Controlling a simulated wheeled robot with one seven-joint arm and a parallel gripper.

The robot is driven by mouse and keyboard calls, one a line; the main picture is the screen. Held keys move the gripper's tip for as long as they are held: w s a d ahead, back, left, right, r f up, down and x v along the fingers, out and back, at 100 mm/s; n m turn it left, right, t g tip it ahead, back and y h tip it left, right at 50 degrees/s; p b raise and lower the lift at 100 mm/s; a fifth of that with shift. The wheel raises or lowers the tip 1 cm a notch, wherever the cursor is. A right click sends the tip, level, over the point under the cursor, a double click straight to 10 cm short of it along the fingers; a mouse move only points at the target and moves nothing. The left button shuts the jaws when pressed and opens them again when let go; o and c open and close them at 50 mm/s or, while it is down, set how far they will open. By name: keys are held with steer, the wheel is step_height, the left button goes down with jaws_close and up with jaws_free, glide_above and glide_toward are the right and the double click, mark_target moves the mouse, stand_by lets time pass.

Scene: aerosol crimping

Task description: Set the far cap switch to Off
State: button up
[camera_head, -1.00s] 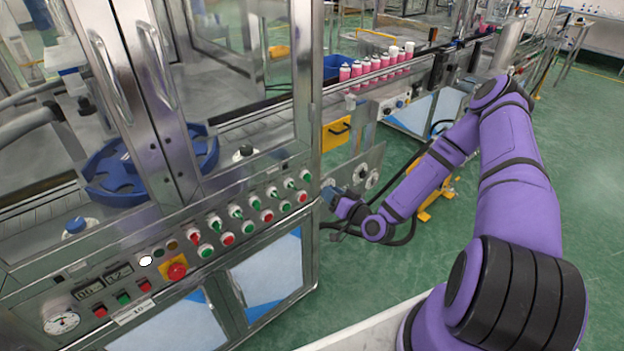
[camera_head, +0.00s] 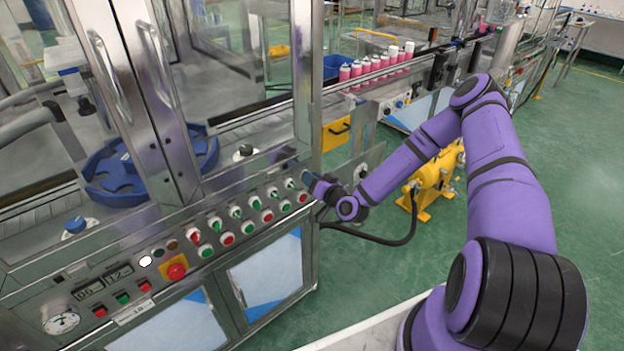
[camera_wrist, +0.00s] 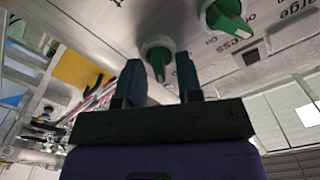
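The far cap switch is most likely the green knob (camera_wrist: 158,62) at the end of the row; its label is not readable. In the wrist view its handle points toward my gripper, between and just beyond the fingertips. My gripper (camera_wrist: 158,72) is open, one dark finger on each side of that knob; I cannot tell whether they touch it. In the head view my gripper (camera_head: 307,180) is at the right end of the panel and covers the last switch of the upper row.
A second green knob (camera_wrist: 229,16) is close to the right of the fingers. Several switches and buttons line the panel (camera_head: 140,268), with a red emergency stop (camera_head: 177,271). Pink cans (camera_head: 375,65) stand on the conveyor behind. Open floor lies to the right.

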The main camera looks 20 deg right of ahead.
jaws_close()
steer(key=shift+n, duration=0.4)
steer(key=n, duration=1.1)
steer(key=shift+s+a, duration=0.1)
steer(key=shift+a, duration=0.15)
stand_by(0.4)
steer(key=shift+o, duration=0.7)
jaws_free()
